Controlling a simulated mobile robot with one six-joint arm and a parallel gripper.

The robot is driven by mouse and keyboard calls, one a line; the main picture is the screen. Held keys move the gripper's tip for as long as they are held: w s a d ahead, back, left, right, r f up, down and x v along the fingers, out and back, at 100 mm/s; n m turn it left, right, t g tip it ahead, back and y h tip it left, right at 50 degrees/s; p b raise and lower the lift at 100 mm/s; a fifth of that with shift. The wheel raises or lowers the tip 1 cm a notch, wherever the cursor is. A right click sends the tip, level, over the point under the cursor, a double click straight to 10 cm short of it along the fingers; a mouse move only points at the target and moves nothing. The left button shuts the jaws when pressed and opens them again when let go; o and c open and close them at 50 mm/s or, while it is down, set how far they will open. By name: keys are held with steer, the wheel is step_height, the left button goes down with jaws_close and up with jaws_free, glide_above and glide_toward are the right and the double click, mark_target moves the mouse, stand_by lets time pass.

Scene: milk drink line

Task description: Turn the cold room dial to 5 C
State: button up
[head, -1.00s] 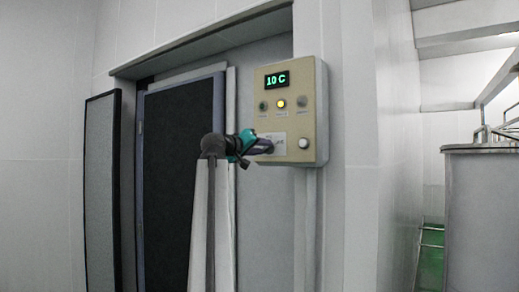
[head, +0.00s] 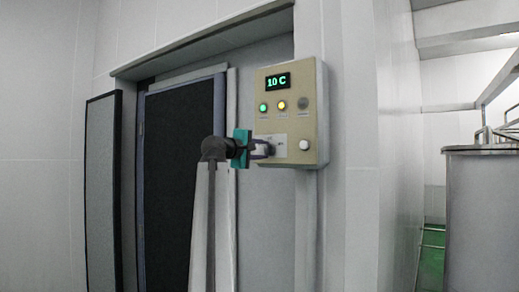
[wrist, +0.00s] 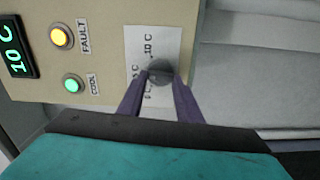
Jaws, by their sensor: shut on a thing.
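The cold room dial (wrist: 160,71) is a dark round knob on a white label plate of the control panel. My gripper (wrist: 158,80) is shut on the dial, one purple finger on each side. In the head view my gripper (head: 264,149) reaches the panel from the left and hides most of the dial. The display (head: 278,81) reads 10 C in green. A 10 C mark shows beside the dial in the wrist view; the other marks are partly hidden by the fingers, and the dial's pointer cannot be made out.
The beige control panel (head: 316,120) has a lit green COOL lamp (head: 263,107), a lit yellow FAULT lamp (head: 282,105), a dark lamp (head: 303,103) and a white button (head: 304,145). A dark door (head: 180,180) stands left. A metal tank (head: 485,210) stands at the right.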

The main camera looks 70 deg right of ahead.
steer(key=shift+r+n, duration=0.25)
steer(key=shift+n, duration=0.35)
steer(key=o, duration=0.8)
steer(key=shift+d, duration=0.1)
steer(key=shift+o, duration=1.3)
steer(key=shift+d+f, duration=0.2)
steer(key=shift+a, duration=0.15)
steer(key=shift+a+f, duration=0.1)
steer(key=shift+a, duration=0.05)
